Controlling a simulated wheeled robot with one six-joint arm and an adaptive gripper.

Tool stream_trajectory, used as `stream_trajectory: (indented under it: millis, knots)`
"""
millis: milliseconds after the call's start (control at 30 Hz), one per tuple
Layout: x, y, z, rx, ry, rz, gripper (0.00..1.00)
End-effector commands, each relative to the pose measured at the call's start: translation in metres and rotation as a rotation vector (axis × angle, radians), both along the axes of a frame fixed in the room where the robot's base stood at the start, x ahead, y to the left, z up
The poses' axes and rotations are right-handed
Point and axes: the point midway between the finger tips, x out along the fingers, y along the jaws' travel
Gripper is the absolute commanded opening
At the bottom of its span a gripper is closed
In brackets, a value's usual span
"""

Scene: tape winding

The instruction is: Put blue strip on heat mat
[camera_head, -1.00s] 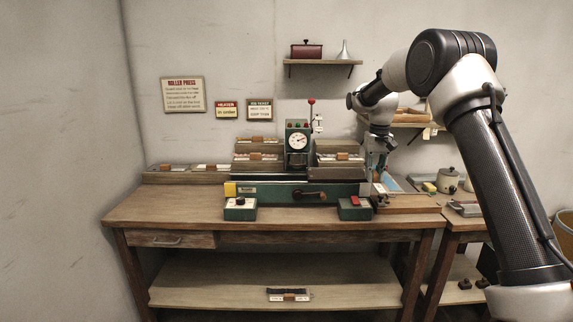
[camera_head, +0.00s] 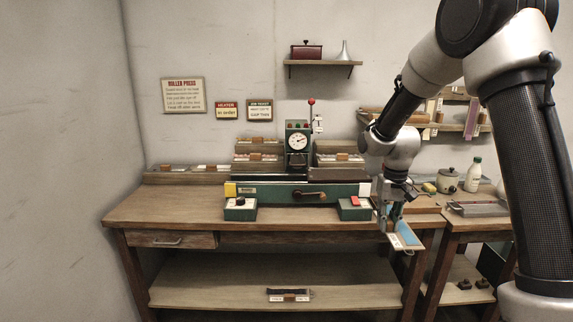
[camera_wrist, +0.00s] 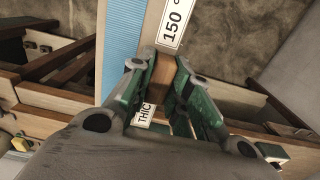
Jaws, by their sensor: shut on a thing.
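My gripper (camera_head: 388,214) is near the right front edge of the bench. In the wrist view its two green-padded fingers (camera_wrist: 165,72) are shut on a small wooden block on a pale carrier. In the head view the blue strip (camera_head: 409,233) hangs just in front of the bench edge, clear of the top. Part of the carrier is hidden by the fingers. I cannot tell which thing is the heat mat.
The wooden bench (camera_head: 165,208) carries a green press (camera_head: 270,193) with a dial, a control box with a black knob (camera_head: 240,209) and one with a red switch (camera_head: 354,209). A side table (camera_head: 470,222) at right holds a pot and a bottle. The bench's left front is clear.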

Motion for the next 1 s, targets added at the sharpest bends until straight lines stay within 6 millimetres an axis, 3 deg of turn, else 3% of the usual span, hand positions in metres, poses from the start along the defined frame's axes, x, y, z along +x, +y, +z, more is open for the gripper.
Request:
stream_trajectory:
  millis: [200, 300, 1000]
  knots:
    - [-0.017, 0.001, -0.073, -0.001, 0.012, 0.001, 0.0]
    - [-0.022, 0.0, -0.091, -0.001, 0.008, 0.001, 0.0]
    - [-0.023, 0.0, -0.097, 0.0, 0.005, 0.001, 0.0]
